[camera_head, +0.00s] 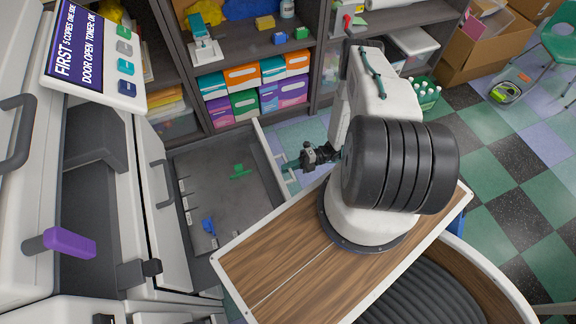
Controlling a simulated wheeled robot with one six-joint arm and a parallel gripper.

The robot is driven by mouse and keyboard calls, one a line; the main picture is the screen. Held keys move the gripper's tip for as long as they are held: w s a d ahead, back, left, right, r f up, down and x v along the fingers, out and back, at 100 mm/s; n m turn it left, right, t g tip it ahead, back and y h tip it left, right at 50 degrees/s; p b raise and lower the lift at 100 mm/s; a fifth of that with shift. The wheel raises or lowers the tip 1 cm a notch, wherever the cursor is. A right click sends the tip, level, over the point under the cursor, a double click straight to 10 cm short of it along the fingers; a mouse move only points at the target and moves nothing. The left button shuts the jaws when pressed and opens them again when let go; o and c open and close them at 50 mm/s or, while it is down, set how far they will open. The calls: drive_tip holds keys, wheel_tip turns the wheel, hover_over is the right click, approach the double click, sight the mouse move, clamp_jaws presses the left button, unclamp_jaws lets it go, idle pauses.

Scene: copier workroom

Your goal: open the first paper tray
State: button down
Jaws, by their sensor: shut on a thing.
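The copier (25,200) stands at the left. A paper tray (180,160) is pulled well out from it, with its grey floor exposed; it appears to be the first tray, though no label is readable. The tray's pale front wall (268,155) faces my arm. My gripper (291,165) is at the outer side of this wall and is shut on the tray's front. The handle itself is too small and covered to make out. A green piece (240,171) and a blue piece (208,226) lie inside the tray.
A copier door (160,190) with a dark handle stands open beside the tray. Shelves (290,48) with colored boxes (242,77) stand behind. Cardboard boxes (480,50) and a green chair (562,45) are at the back right. Checkered floor at right is mostly free.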

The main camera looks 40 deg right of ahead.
drive_tip(key=shift+d, duration=0.25)
drive_tip(key=c, duration=1.4)
unclamp_jaws()
drive_tip(key=shift+o, duration=0.2)
drive_tip(key=shift+d, duration=0.15)
drive_tip(key=v, duration=0.7)
drive_tip(key=shift+d, duration=0.25)
drive_tip(key=shift+s, duration=0.15)
